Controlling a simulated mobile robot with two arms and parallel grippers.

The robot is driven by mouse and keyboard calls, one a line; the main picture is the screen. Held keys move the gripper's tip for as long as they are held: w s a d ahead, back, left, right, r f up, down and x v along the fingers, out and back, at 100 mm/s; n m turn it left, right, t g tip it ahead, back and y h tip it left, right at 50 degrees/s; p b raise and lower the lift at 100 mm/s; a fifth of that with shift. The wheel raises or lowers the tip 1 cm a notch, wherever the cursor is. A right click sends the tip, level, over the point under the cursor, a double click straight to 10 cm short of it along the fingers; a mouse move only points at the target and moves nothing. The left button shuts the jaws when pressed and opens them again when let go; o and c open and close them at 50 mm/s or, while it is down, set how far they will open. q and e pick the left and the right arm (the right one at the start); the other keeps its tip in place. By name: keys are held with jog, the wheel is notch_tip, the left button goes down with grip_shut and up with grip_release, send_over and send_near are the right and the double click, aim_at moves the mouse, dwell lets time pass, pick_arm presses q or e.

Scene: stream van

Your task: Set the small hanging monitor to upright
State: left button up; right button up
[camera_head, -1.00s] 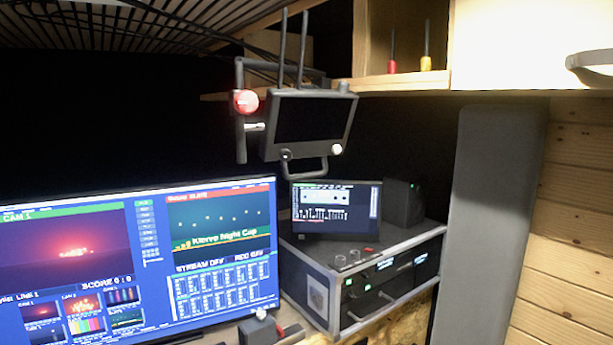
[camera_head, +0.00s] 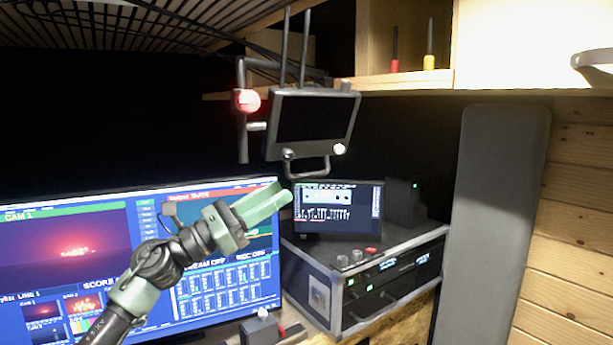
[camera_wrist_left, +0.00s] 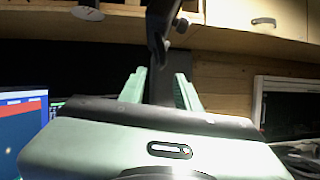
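The small hanging monitor (camera_head: 308,120) has a dark screen in a grey frame and hangs from rods at the upper middle of the head view. It sits tilted in its bracket (camera_head: 243,135). My right gripper is not in view.
A large lit screen (camera_head: 70,240) stands behind my left arm. A small screen (camera_head: 338,210) sits on a rack case (camera_head: 375,262) below the hanging monitor. A wooden shelf (camera_head: 410,82) holds red and yellow tools at the upper right.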

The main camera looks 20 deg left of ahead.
aim_at(307, 175)
pick_arm(q)
jog(key=shift+m+g, duration=0.4)
jog(key=shift+m, duration=0.3)
jog(key=p+x, duration=0.2)
jog(key=x, duration=0.1)
jog(key=p+x, duration=0.2)
jog(key=x, duration=0.2)
jog(key=shift+s+r, duration=0.1)
jog(key=shift+r, duration=0.35)
jog(key=shift+w+d, duration=0.3)
grip_shut()
jog(key=shift+p, duration=0.3)
